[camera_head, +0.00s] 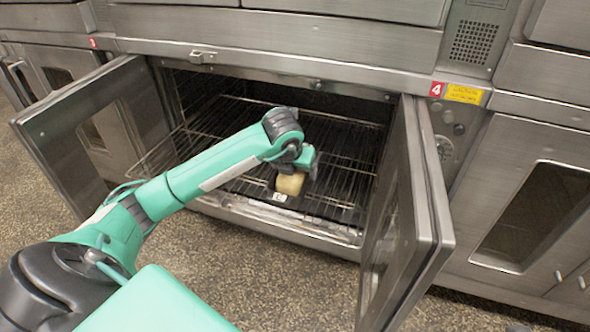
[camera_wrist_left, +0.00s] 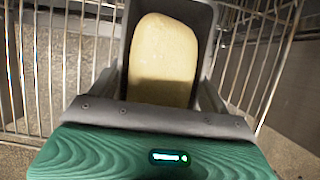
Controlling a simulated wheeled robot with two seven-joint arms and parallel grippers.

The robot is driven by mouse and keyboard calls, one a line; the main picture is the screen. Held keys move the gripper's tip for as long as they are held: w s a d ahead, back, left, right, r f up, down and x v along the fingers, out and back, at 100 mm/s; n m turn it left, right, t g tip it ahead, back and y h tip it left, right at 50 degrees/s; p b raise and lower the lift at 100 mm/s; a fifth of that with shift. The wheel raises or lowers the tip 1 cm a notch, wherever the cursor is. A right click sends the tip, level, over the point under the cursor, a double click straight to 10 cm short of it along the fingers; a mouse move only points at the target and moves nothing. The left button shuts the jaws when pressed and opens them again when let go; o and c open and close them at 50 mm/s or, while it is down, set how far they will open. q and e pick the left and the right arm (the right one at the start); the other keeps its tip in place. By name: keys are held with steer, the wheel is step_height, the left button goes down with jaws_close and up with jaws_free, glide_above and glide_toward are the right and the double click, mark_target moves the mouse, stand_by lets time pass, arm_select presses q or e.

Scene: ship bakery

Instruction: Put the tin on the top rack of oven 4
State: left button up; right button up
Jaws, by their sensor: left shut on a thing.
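My left gripper (camera_head: 303,166) is shut on the tin and holds it inside the open mouth of oven 4, over the wire rack. The tin shows as a grey wall (camera_wrist_left: 207,35) around a pale loaf of dough (camera_wrist_left: 163,60) in the left wrist view. In the head view the dough (camera_head: 290,183) shows below the gripper, and the gripper hides much of the tin. I cannot tell whether the tin touches the rack (camera_head: 240,112). Oven 4 carries a red number plate (camera_head: 437,89). My right gripper is not in view.
The oven's left door (camera_head: 62,113) and right door (camera_head: 428,215) stand open on either side of my left arm. The rack around the tin looks empty. A closed oven door (camera_head: 490,150) is at the right. The speckled floor (camera_head: 260,265) in front is clear.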

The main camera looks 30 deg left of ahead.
arm_select(q)
steer(key=o, duration=1.1)
steer(key=shift+c, duration=0.2)
